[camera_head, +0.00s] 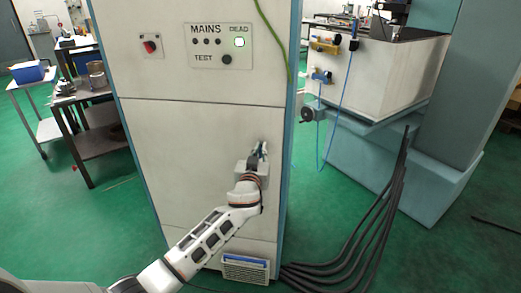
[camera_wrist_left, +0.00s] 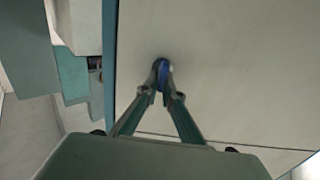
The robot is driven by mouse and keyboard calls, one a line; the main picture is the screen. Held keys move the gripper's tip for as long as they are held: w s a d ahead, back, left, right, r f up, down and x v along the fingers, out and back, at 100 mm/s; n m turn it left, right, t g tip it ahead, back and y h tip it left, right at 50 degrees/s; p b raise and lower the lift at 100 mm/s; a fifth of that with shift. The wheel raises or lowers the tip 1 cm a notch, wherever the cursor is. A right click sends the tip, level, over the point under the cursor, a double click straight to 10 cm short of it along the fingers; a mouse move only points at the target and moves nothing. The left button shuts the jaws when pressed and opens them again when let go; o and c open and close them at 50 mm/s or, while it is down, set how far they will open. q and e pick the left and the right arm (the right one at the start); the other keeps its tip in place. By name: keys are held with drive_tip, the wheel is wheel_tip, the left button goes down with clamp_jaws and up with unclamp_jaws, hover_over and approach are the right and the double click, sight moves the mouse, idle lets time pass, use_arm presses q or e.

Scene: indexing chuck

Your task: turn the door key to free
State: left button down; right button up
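The door key is a small blue piece (camera_wrist_left: 164,72) on the pale cabinet door. In the left wrist view it sits between the tips of my left gripper (camera_wrist_left: 163,88), whose fingers converge on it from both sides. In the head view my left gripper (camera_head: 262,150) reaches up to the right side of the tall cabinet's door (camera_head: 180,160), near its blue edge. The fingers there largely hide the key, and its turn angle cannot be read. My right gripper is in neither view.
Thick black cables (camera_head: 375,225) run along the floor at right. A machine (camera_head: 390,75) stands behind right, a dark table (camera_head: 95,135) left.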

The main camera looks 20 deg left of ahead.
use_arm(q)
drive_tip(key=m, duration=0.1)
drive_tip(key=m+b, duration=0.1)
drive_tip(key=shift+d+f+m, duration=0.15)
drive_tip(key=shift+d+m, duration=0.05)
drive_tip(key=shift+m, duration=0.2)
drive_tip(key=shift+d+f+m+p, duration=0.15)
drive_tip(key=shift+f+m, duration=0.05)
drive_tip(key=shift+m, duration=2.3)
drive_tip(key=shift+d+f+m+p, duration=0.15)
drive_tip(key=shift+f+m+p, duration=0.1)
drive_tip(key=shift+m, duration=2.25)
drive_tip(key=shift+d+f+m+p, duration=0.1)
drive_tip(key=shift+d+f+m, duration=0.1)
drive_tip(key=shift+m, duration=2.3)
drive_tip(key=shift+w, duration=0.1)
drive_tip(key=c, duration=2.2)
unclamp_jaws()
drive_tip(key=shift+a, duration=0.1)
